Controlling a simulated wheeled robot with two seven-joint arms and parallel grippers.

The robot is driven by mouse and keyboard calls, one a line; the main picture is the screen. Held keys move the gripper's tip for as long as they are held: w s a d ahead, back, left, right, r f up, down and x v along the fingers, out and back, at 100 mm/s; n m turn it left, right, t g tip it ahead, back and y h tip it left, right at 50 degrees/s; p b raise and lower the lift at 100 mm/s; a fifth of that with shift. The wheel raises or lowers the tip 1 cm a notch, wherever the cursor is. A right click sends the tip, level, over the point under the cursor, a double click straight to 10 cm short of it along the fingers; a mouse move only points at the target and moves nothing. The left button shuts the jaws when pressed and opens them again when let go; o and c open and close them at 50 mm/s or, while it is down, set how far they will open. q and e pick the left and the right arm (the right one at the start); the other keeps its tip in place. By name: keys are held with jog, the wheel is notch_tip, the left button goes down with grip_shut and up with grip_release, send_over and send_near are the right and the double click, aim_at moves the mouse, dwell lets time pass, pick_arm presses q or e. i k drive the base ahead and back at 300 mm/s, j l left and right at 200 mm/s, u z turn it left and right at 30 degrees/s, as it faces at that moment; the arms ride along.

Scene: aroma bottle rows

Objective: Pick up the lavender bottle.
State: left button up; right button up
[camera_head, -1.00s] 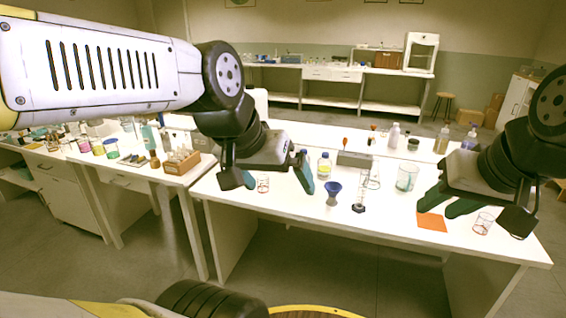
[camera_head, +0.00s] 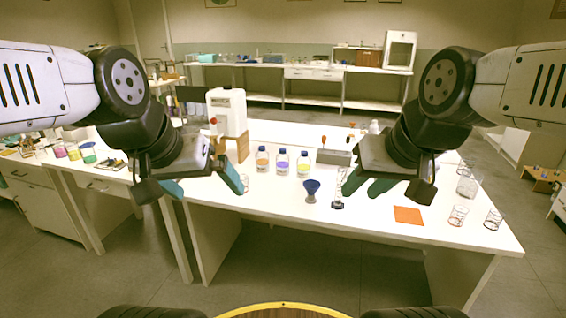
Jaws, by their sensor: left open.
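Three small bottles with blue caps stand in a row near the middle of the bench. The middle one has a purple band and looks like the lavender bottle (camera_head: 282,163). An orange-banded bottle (camera_head: 262,160) stands on its left and a yellow-banded bottle (camera_head: 304,165) on its right. My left gripper (camera_head: 210,190) is open and empty, left of the row and apart from it. My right gripper (camera_head: 360,190) is right of the row, its fingers apart with nothing seen between them.
A blue funnel (camera_head: 311,190) stands in front of the bottles, with a glass cylinder (camera_head: 338,192) beside it. A white dispenser on a wooden stand (camera_head: 232,146) is behind my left gripper. An orange sheet (camera_head: 408,215) and glass beakers (camera_head: 458,215) lie to the right.

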aim_at(282, 162)
jog(key=i+j, duration=0.2)
jog(key=i, duration=0.2)
jog(key=i+j, duration=0.2)
jog(key=i, duration=0.25)
jog(key=i+j, duration=0.2)
jog(key=i, duration=0.2)
jog(key=i+j, duration=0.2)
jog(key=i, duration=0.2)
